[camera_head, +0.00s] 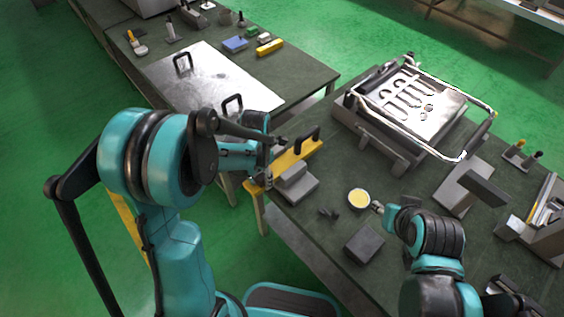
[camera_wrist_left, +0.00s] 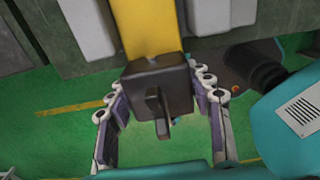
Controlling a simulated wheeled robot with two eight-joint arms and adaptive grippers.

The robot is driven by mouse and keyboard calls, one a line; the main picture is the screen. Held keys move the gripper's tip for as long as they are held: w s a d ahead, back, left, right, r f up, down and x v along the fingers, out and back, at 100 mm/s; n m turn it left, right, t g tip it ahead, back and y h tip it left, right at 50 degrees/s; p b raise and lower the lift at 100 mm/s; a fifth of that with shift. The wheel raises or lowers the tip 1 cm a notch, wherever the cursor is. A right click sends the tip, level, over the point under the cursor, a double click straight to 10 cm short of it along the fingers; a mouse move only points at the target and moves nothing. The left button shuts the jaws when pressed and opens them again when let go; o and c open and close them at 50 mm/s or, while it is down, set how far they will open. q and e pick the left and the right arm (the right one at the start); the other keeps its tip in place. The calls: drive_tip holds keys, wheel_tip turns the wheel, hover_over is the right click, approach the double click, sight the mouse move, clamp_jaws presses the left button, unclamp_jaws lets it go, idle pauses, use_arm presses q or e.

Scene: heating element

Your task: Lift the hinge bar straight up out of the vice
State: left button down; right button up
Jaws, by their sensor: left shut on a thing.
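The hinge bar, which I take to be the yellow bar (camera_head: 286,163), has a black handle on top and lies at the table's left edge. In the left wrist view the yellow bar (camera_wrist_left: 148,28) runs between two grey blocks of the vice (camera_wrist_left: 88,28), with a dark block at its near end. The grey vice (camera_head: 297,187) also shows beside the bar in the head view. My left gripper (camera_head: 266,165) is at the bar's near end. In the wrist view its fingers (camera_wrist_left: 162,108) are shut around the dark block. My right gripper (camera_head: 377,207) is beside a yellow-topped tin; its jaws are too small to read.
The round tin (camera_head: 359,199) and a dark grey block (camera_head: 364,246) stand near my right arm. A metal tray with a wire frame (camera_head: 408,105) is at the back. A second table (camera_head: 312,78) with a metal sheet (camera_head: 205,75) stands left, beyond a gap. Green floor surrounds them.

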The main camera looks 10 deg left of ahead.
use_arm(q)
drive_tip(key=shift+r+p, duration=2.75)
drive_tip(key=shift+r, duration=1.15)
